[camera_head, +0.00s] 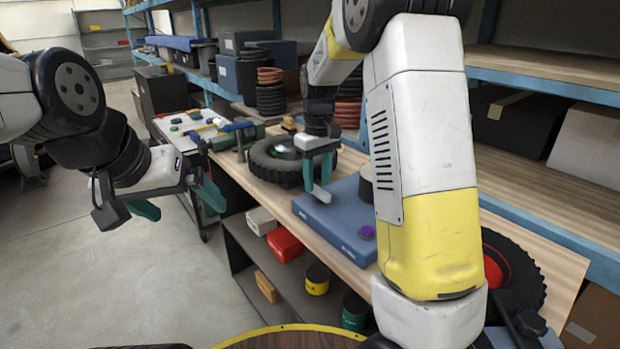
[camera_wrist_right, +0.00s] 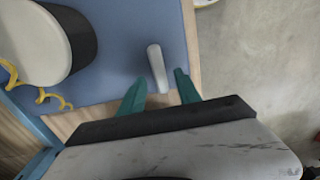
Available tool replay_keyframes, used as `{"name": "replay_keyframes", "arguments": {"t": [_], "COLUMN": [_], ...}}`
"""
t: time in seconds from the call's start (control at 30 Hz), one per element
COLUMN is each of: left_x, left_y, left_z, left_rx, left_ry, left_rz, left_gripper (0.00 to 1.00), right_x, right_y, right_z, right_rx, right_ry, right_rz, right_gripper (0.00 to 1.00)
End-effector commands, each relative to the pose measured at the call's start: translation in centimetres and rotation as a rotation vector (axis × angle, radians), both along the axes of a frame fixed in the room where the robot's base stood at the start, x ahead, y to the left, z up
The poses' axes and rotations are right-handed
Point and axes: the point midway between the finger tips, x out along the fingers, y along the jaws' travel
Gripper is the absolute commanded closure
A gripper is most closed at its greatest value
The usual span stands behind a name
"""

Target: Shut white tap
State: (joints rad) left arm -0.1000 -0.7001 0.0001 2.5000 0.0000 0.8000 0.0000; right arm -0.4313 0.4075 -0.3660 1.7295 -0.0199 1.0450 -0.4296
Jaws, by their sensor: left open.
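The white tap (camera_head: 321,193) shows as a short white lever over the blue base (camera_head: 340,219) on the workbench. In the right wrist view the tap (camera_wrist_right: 157,68) is a rounded white bar just beyond the fingertips, near the edge of the blue base. My right gripper (camera_head: 317,172) is above the base with its green fingers apart; in the wrist view the gripper (camera_wrist_right: 160,84) is open and the tap's near end lies between the fingertip lines. I cannot tell if they touch. My left gripper (camera_head: 178,203) is open and empty, over the floor left of the bench.
A black and white round body (camera_wrist_right: 72,40) stands on the base beside the tap. A purple button (camera_head: 366,232) is on the base. A tyre (camera_head: 270,165) lies behind it. A lower shelf holds a red box (camera_head: 284,245) and cans. Floor (camera_head: 70,270) at left is clear.

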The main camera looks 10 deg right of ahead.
Motion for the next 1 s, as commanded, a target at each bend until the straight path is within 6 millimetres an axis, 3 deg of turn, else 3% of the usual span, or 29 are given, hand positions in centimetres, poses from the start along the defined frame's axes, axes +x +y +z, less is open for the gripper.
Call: {"name": "replay_keyframes", "arguments": {"t": [0.13,0.4,0.43,0.63,1.0], "left_x": [0.00,0.00,0.00,0.00,0.00], "left_y": [0.00,0.00,0.00,0.00,0.00], "left_z": [0.00,0.00,0.00,0.00,0.00], "left_rx": [0.000,0.000,0.000,0.000,0.000], "left_ry": [0.000,0.000,0.000,0.000,0.000], "left_rz": [0.000,0.000,0.000,0.000,0.000], "left_gripper": [0.05,0.05,0.05,0.05,0.05], "right_x": [-0.04,-0.01,-0.01,-0.01,0.01], "right_y": [0.01,0.01,0.01,0.01,-0.03], "right_z": [-1.15,-1.36,-1.36,-1.34,-1.32], "right_rx": [0.000,0.001,0.001,0.001,0.001], "right_ry": [0.000,-0.001,-0.001,-0.001,-0.002], "right_rz": [0.000,0.000,0.000,0.000,-0.026], "right_gripper": [0.60,0.60,0.62,1.00,1.00]}}
